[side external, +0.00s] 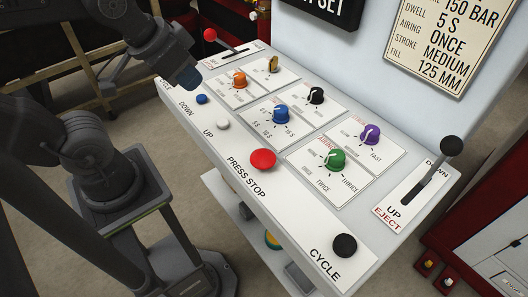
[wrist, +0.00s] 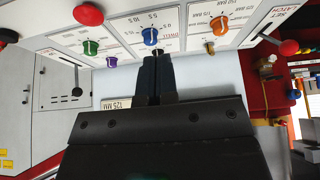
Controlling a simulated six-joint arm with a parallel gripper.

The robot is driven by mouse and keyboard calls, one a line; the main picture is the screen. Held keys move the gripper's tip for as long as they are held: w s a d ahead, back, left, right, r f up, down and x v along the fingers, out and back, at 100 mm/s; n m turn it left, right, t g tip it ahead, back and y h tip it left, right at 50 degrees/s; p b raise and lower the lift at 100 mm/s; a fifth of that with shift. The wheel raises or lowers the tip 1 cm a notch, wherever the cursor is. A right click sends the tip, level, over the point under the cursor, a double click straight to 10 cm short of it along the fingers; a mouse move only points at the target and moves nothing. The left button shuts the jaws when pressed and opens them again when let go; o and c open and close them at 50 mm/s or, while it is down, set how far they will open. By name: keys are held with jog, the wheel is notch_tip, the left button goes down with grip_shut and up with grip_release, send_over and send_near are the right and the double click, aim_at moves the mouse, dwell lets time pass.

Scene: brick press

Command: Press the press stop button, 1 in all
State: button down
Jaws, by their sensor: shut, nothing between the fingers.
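The press stop button is a large red round button (side external: 263,160) on the near strip of the white console, above its PRESS STOP label. In the wrist view the red button (wrist: 88,14) shows at the top left, apart from the fingers. My gripper (side external: 190,80) is at the upper left in the side view, over the far left part of the console and away from the red button. In the wrist view its fingers (wrist: 156,58) are together with nothing between them, pointing towards the console.
On the console (side external: 225,175) stand a blue button (side external: 201,99), a white button (side external: 222,124), a black cycle button (side external: 345,245) and several coloured knobs. A red-knobbed lever (side external: 210,35) rises at the far left. A black-knobbed eject lever (side external: 451,146) rises at the right.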

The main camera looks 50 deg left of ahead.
jog(key=n+t+y, duration=0.1)
jog(key=n+t, duration=0.3)
jog(key=n, duration=2.4)
send_over(264, 158)
jog(key=shift+f, duration=0.3)
jog(key=shift+f, duration=0.1)
jog(key=shift+f, duration=4.3)
jog(key=shift+f, duration=0.15)
